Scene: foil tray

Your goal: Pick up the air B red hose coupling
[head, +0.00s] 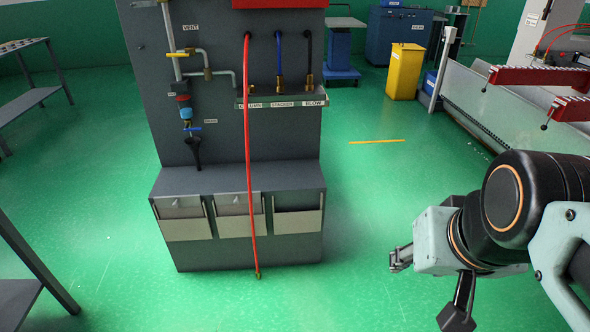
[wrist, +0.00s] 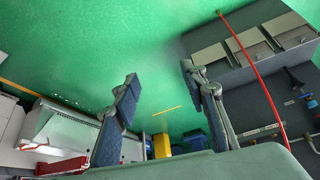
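A long red hose (head: 249,150) hangs from the grey panel stand in the head view, past a labelled rack and in front of the lower bins. Its small brass coupling (head: 258,274) is at the bottom end, close to the green floor. In the wrist view the red hose (wrist: 252,62) runs diagonally, with its coupling end (wrist: 219,12) near the top edge. My gripper (head: 400,258) is to the right of the coupling in the head view, well apart from it. The wrist view shows its two fingers (wrist: 159,78) spread apart, with nothing between them.
Blue (head: 280,60) and black (head: 309,60) hoses hang beside the red one, ending at the labelled rack (head: 285,102). A yellow bin (head: 405,72) stands behind. The floor between my gripper and the stand is clear.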

